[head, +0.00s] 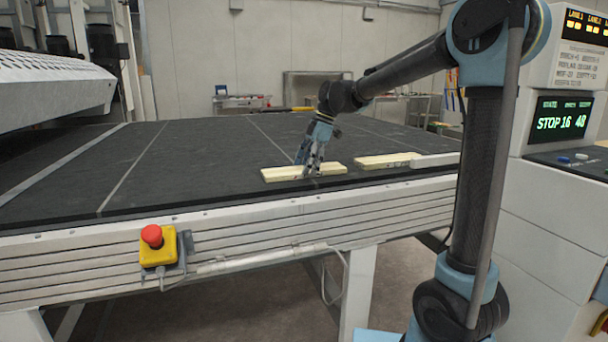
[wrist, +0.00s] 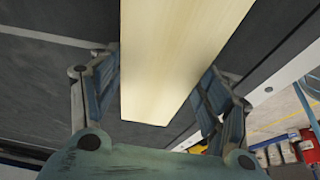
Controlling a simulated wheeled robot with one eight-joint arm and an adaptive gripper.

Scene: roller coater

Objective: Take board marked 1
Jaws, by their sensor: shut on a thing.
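A pale wooden board (head: 278,174) lies at the near edge of the dark conveyor bed, under my gripper (head: 309,164). My gripper reaches down to it and is shut on it. In the wrist view the board (wrist: 170,60) runs between the two fingers of my gripper (wrist: 160,95). A second pale board (head: 380,161) lies farther right on the bed, apart from my gripper. No number is readable on either board, so I cannot tell which is marked 1.
The conveyor bed (head: 200,160) is clear to the left. A pale rail (head: 434,160) lies right of the second board. A red emergency button (head: 152,236) sticks out from the front frame. A control cabinet (head: 555,190) showing STOP stands right.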

